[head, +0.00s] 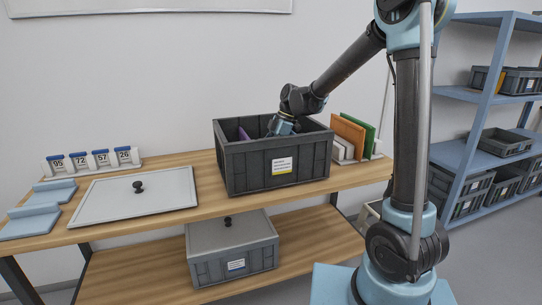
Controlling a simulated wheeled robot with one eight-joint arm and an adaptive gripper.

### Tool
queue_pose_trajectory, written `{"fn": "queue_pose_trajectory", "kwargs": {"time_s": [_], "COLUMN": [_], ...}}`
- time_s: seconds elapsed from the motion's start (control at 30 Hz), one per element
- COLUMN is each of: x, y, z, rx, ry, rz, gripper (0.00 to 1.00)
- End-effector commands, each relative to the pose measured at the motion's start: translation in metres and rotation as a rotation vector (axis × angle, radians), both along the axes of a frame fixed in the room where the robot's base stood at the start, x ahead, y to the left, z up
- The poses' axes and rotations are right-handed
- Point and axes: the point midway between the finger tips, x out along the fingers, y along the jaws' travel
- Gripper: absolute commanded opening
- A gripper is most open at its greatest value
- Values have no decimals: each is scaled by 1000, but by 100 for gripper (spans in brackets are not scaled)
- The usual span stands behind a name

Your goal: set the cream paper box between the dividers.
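My gripper (281,127) points down into the open dark grey crate (258,172) on the bench. Its fingertips are partly hidden by the crate's front wall, so I cannot tell whether it is open, shut or holding something. A purple flat thing (243,134) stands inside the crate, left of my gripper. It may be a divider, but its lower part is hidden. I cannot make out the cream paper box in this view. The crate's floor and most of its inside are hidden.
Right of the crate stand an orange-brown panel (347,135), a green panel (364,131) and white upright pieces (341,150). A lidded crate (232,250) sits below.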

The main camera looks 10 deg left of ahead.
Motion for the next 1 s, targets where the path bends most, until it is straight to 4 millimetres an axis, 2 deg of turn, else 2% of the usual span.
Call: {"fn": "queue_pose_trajectory", "kwargs": {"time_s": [0.4,0.43,0.5,0.87,1.0], "x": [1,1,1,1,1], "y": [-1,-1,-1,-1,-2], "z": [-8,-8,-8,-8,-2], "rx": [0,0,0,0,0], "ry": [0,0,0,0,0], "rz": [-1,-2,-2,-2,-2], "gripper": [45,68,83,83,83]}}
